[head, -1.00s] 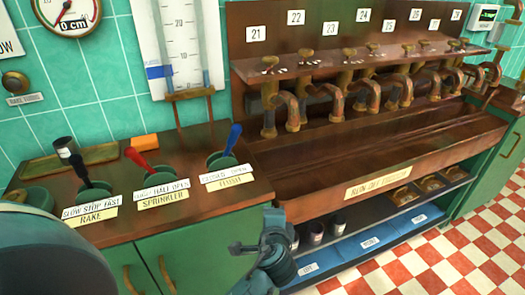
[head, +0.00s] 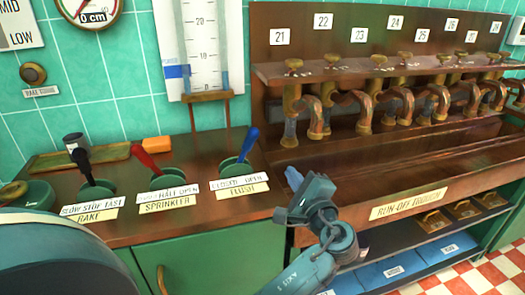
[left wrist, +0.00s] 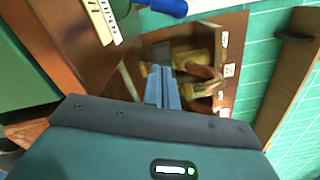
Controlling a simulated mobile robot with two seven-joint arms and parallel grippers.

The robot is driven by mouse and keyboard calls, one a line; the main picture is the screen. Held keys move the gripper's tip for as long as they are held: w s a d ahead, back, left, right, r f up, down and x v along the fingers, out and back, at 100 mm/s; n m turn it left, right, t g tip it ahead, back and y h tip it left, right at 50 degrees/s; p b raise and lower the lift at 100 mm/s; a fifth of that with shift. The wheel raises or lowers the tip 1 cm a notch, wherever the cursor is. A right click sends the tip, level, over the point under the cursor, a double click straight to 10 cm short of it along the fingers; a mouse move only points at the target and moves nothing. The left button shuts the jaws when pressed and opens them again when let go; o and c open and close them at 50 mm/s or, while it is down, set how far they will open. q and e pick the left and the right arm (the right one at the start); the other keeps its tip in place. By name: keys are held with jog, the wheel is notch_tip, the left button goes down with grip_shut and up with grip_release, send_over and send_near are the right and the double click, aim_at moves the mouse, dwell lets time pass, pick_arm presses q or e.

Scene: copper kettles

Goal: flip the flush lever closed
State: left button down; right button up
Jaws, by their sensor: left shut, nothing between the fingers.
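The flush lever (head: 248,144) has a blue handle and stands in a round green base on the wooden counter. It leans to the right, toward the "open" end of its label (head: 238,181). In the left wrist view the blue handle (left wrist: 168,8) shows at the top edge, partly cut off. My left gripper (head: 293,178) is shut and empty, to the right of the lever and a little lower in the head view, apart from it. Its closed fingers also show in the left wrist view (left wrist: 162,86). My right gripper is not in view.
A red sprinkler lever (head: 144,160) and a black rake lever (head: 82,165) stand to the left on the same counter. An orange block (head: 157,144) lies behind them. A row of copper taps (head: 365,110) over a trough (head: 400,165) is at the right.

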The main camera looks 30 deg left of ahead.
aim_at(246, 149)
pick_arm(q)
jog(key=w+a, duration=0.1)
jog(key=a, duration=0.2)
jog(key=w+a+r+p, duration=0.1)
jog(key=w+a, duration=0.1)
jog(key=a, duration=0.1)
jog(key=w+a, duration=0.1)
jog(key=a, duration=0.3)
jog(key=shift+w+r, duration=0.2)
jog(key=shift+r, duration=0.15)
jog(key=shift+s+a+r, duration=0.15)
jog(key=shift+s+a, duration=0.1)
jog(key=shift+a, duration=0.1)
